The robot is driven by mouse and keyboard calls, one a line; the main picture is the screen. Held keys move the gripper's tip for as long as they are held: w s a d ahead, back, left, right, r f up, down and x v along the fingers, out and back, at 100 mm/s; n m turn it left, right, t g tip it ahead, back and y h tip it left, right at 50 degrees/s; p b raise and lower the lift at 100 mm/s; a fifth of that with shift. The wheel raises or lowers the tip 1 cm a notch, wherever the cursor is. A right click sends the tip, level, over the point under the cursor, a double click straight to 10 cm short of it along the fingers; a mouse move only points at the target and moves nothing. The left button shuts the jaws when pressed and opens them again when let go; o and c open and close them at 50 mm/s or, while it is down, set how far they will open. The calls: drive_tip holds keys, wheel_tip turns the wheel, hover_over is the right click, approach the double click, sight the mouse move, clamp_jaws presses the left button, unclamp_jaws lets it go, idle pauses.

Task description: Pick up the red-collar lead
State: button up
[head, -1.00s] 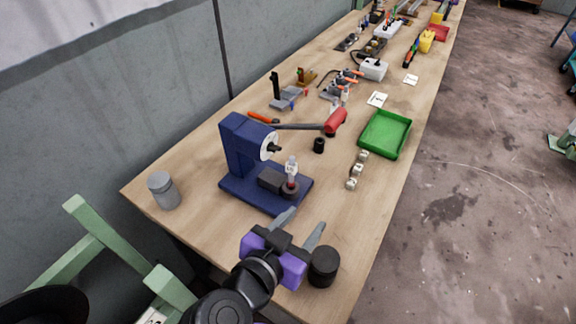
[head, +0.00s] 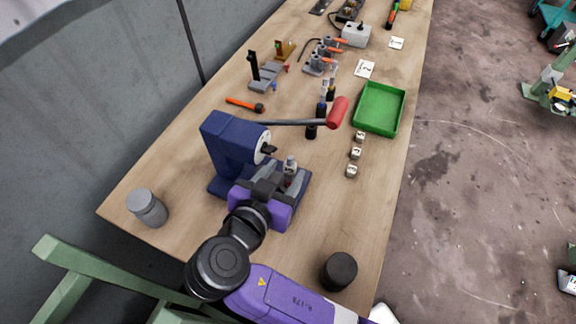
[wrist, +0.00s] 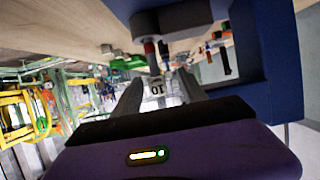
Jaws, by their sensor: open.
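The red-collar lead stands upright on the base of the blue press (head: 228,145). Its pale upper part (head: 290,162) shows above my gripper (head: 283,182) in the head view, where the fingers hide its lower part. In the wrist view its red collar (wrist: 149,47) shows beside the dark block of the press. My gripper (wrist: 160,78) is open, one finger to each side of the lead's line of sight. I cannot tell whether either finger touches it.
The press's red-handled lever (head: 337,112) reaches right above the table. Dark leads with yellow and blue collars (head: 321,108) stand behind it. White cubes (head: 355,153) and a green tray (head: 380,108) lie to the right. A grey jar (head: 146,207) and black cylinder (head: 339,271) stand nearer.

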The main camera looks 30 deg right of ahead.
drive_tip(key=p+x, duration=0.1)
drive_tip(key=x, duration=0.4)
drive_tip(key=shift+s+d+r, duration=0.1)
drive_tip(key=shift+s+d, duration=0.05)
drive_tip(key=shift+d, duration=0.1)
drive_tip(key=shift+c, duration=0.2)
clamp_jaws()
